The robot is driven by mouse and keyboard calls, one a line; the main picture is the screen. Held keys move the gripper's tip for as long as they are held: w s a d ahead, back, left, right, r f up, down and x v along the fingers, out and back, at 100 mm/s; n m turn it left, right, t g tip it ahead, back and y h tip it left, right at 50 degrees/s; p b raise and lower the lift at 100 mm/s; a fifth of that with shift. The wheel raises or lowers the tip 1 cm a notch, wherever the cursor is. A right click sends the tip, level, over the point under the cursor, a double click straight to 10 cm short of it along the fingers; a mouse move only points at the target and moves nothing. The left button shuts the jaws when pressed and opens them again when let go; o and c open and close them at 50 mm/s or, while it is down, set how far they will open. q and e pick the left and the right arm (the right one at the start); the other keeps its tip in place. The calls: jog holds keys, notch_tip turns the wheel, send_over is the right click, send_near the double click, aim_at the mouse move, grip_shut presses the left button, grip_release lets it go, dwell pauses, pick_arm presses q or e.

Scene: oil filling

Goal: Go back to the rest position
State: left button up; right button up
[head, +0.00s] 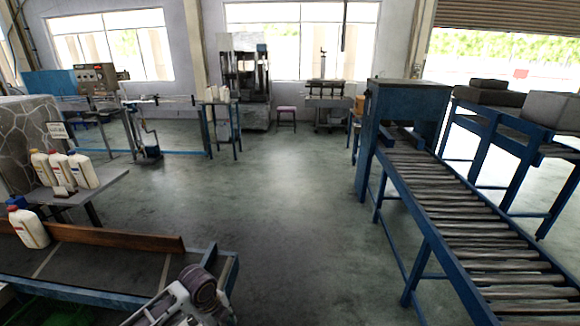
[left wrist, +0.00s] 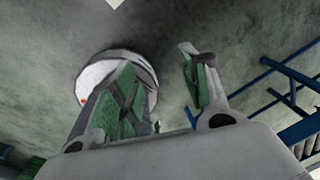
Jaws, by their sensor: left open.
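My left gripper (left wrist: 165,72) shows in the left wrist view with its two green-padded fingers apart and nothing between them. It hangs over the bare grey floor. A round white disc, partly hidden behind the left finger, lies below it; I cannot tell what it is. In the head view, a grey arm link with a dark round joint shows at the bottom, and no fingertips are visible there. My right gripper is not in view.
A white bottle (head: 29,227) stands on the conveyor (head: 110,266) at the lower left. Several similar bottles stand on a small table (head: 112,172) behind it. A blue-framed roller conveyor (head: 465,235) runs along the right. The middle floor (head: 290,215) is clear.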

pick_arm(q)
jog(key=s+d+r+n+t, duration=0.25)
jog(key=s+d+n, duration=0.25)
jog(key=s+n, duration=0.65)
jog(key=s+a+r+n+y, duration=0.1)
jog(key=s+a+r+n, duration=0.2)
jog(key=s+a+n, duration=0.5)
notch_tip(320, 180, down, 33)
jog(key=d+n+g, duration=0.1)
jog(key=n, duration=0.1)
jog(key=s+a+f, duration=0.2)
jog(key=s+f, duration=0.8)
jog(key=s+a+f+g+b, duration=0.1)
jog(key=s+a+f, duration=0.1)
jog(key=s+f, duration=0.9)
jog(key=shift+s+m, duration=0.3)
jog(key=shift+m, duration=0.05)
jog(key=shift+s+g, duration=0.15)
jog(key=shift+g, duration=0.1)
